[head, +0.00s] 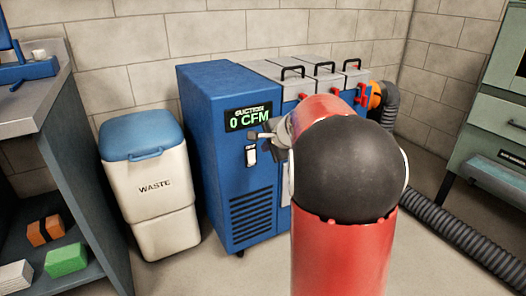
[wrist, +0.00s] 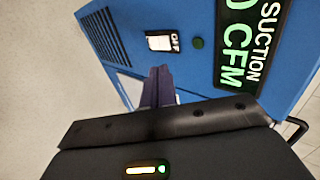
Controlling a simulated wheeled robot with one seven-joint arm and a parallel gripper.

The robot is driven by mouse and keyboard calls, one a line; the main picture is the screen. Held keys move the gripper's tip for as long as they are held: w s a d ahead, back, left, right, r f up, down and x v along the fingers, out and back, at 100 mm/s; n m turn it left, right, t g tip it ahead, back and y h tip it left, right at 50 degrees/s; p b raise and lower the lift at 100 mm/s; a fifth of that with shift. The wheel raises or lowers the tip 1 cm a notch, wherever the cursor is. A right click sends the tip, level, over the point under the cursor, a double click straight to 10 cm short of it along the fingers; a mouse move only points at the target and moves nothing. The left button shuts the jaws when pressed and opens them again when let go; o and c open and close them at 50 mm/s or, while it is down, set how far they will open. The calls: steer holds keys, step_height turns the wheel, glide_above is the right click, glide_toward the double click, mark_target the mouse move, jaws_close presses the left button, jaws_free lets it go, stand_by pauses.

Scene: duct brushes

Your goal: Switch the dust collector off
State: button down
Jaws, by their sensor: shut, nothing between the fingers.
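The dust collector (head: 222,130) is a blue cabinet against the wall. Its display (head: 248,117) reads suction 0 CFM in green, and the display also shows in the wrist view (wrist: 248,45). Below the display is a small white switch (head: 251,155). My gripper (head: 262,135) is shut and empty in front of the panel. Its fingertips (wrist: 160,72) appear just short of the switch; contact cannot be told.
A white waste bin (head: 152,190) with a blue lid stands left of the collector. A shelf bench (head: 80,130) is at the far left. A grey hose (head: 450,235) runs along the floor at right near a green cabinet (head: 490,130). My red arm hides part of the collector.

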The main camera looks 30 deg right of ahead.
steer(key=v, duration=0.4)
steer(key=shift+w+r, duration=0.15)
steer(key=shift+r, duration=0.3)
steer(key=s+a+r+n+g+y+p, duration=0.2)
steer(key=s+a+n, duration=0.7)
steer(key=s+a, duration=0.55)
steer(key=s+a+f+n+g+h, duration=0.1)
steer(key=s+a+f+n, duration=0.1)
steer(key=s+n, duration=0.2)
steer(key=s+a+f+n+g+h, duration=0.1)
steer(key=s+a+f+n, duration=0.1)
steer(key=s, duration=0.8)
steer(key=f+n, duration=0.1)
steer(key=n, duration=0.1)
steer(key=shift+s+a+n, duration=0.15)
steer(key=shift+s+n, duration=0.1)
steer(key=shift+n, duration=0.05)
